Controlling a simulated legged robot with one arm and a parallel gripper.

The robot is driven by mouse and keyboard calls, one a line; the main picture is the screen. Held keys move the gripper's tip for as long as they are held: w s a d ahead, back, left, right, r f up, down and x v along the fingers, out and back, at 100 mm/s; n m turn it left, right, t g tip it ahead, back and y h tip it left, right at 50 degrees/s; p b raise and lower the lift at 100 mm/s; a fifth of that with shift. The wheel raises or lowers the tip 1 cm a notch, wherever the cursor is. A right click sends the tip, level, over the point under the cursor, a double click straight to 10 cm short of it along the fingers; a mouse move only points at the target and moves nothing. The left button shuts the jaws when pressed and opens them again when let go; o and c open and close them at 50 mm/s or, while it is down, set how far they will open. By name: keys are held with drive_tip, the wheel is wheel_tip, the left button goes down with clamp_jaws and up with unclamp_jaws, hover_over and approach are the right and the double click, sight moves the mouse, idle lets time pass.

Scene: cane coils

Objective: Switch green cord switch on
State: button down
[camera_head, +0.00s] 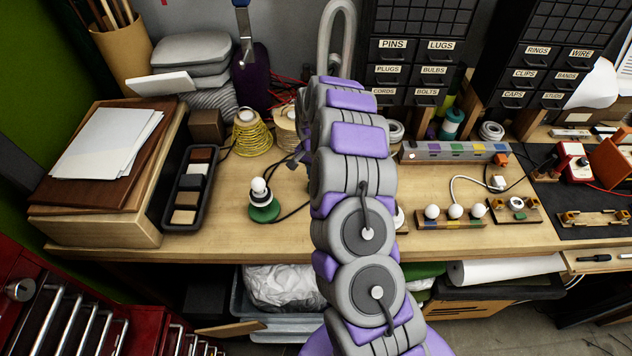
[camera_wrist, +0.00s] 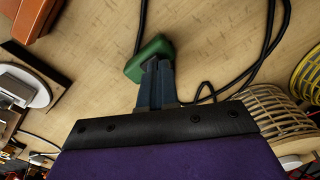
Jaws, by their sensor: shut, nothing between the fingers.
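The green cord switch (camera_wrist: 150,50) lies on the wooden bench in the wrist view, with a black cord running from it. My gripper (camera_wrist: 158,68) is shut and empty, its fingertips overlapping the near edge of the switch in the picture. I cannot tell whether they touch it. The fingers hide part of the switch, and its on or off position does not show. In the head view a bulb holder with a green base (camera_head: 264,212) stands on the bench left of my arm. My arm blocks the middle of that view, and I cannot make out the switch there.
A yellow cord coil (camera_head: 252,133) and a pale cane coil (camera_head: 286,130) stand behind the bulb holder. A black tray (camera_head: 190,192) lies to the left. A power strip (camera_head: 455,151) and a three-bulb board (camera_head: 454,216) are at right.

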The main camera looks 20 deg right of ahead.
drive_tip(key=shift+f, duration=0.95)
idle(0.6)
drive_tip(key=shift+r+p, duration=0.85)
drive_tip(key=shift+r, duration=2.65)
